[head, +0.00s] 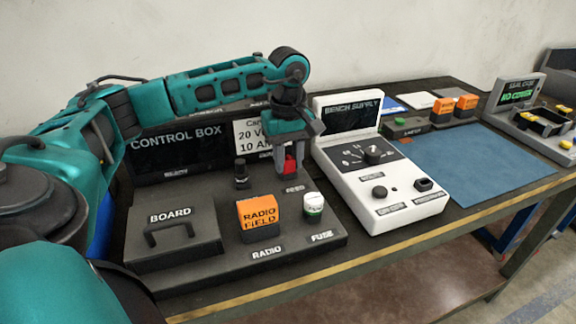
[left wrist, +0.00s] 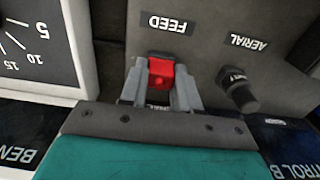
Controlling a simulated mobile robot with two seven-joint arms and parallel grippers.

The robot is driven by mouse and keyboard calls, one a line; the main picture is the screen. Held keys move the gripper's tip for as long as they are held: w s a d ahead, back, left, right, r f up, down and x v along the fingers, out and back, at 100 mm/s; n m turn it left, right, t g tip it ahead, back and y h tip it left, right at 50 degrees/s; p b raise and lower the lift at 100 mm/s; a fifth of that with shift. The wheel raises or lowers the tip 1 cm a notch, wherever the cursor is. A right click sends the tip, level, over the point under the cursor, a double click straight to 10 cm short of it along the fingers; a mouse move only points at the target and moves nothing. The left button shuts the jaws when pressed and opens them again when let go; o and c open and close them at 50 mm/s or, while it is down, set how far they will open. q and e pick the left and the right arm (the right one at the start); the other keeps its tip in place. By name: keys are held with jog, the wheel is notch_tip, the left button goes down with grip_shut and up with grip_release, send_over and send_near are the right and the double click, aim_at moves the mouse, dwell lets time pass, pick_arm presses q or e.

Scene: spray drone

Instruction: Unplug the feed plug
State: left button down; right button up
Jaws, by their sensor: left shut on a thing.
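The feed plug is a small red block (head: 290,164) at the back right of the control box (head: 172,275). My left gripper (head: 290,172) points down over it and is shut on it. In the left wrist view the red plug (left wrist: 161,73) sits between the two grey fingers of the left gripper (left wrist: 160,82), beside the FEED label (left wrist: 167,23). The fingers hide its sides, and I cannot tell whether it is fully seated in its socket. My right gripper is not in view.
The black aerial knob (head: 241,174), orange radio block (head: 258,217), white fuse (head: 313,205) and board cover (head: 174,236) stand near the gripper. The white bench supply (head: 372,190) is close on the right. A blue mat (head: 490,165) has clear room farther right.

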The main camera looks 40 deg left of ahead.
aim_at(288, 159)
pick_arm(q)
jog(key=shift+r, duration=0.15)
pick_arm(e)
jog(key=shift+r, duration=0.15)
pick_arm(q)
jog(key=shift+r+p, duration=2.5)
jog(key=shift+r, duration=0.4)
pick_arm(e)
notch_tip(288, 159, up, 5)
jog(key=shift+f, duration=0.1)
